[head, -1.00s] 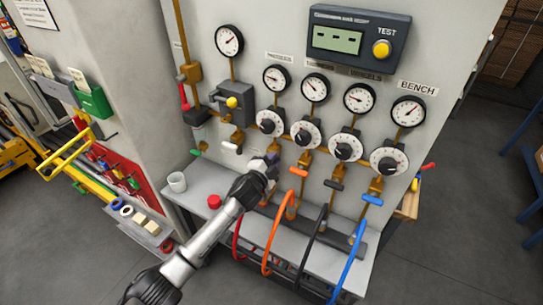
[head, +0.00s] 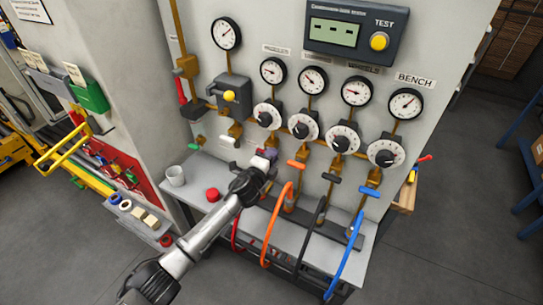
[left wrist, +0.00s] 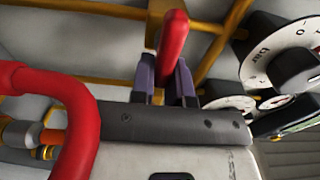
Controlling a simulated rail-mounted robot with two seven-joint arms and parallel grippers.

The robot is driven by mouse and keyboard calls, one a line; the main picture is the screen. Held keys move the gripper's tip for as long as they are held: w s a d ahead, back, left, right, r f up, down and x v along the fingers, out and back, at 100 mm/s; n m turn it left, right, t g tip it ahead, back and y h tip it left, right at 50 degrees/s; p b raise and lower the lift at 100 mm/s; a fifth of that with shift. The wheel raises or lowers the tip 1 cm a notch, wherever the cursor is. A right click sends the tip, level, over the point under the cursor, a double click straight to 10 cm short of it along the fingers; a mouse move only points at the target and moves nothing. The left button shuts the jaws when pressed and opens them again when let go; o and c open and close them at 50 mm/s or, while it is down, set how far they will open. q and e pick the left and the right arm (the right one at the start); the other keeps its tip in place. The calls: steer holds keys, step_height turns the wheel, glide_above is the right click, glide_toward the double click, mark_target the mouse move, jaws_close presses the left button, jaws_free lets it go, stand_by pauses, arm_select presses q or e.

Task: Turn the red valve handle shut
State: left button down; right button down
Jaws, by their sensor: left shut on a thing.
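The red valve handle (left wrist: 174,38) stands between the two dark purple-grey fingers of my left gripper (left wrist: 166,75) in the left wrist view. It runs upward in that picture, and its lower end is hidden between the fingers. My left gripper is shut on it. In the head view my left gripper (head: 266,158) is at the row of coloured valve handles, left of the orange handle (head: 296,164). There the gripper largely hides the red handle. My right gripper is not in view.
A red hose (left wrist: 82,120) curves close beside the gripper. Orange (head: 278,215), black and blue hoses hang to the right. Dials (head: 303,126) and gauges sit above. A cup (head: 175,176) and red knob (head: 212,194) stand on the shelf below.

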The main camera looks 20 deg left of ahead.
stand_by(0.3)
arm_select(q)
steer(key=c, duration=1.1)
jaws_free()
steer(key=s+a+p, duration=0.2)
steer(key=s, duration=1.1)
steer(key=shift+s+a, duration=0.3)
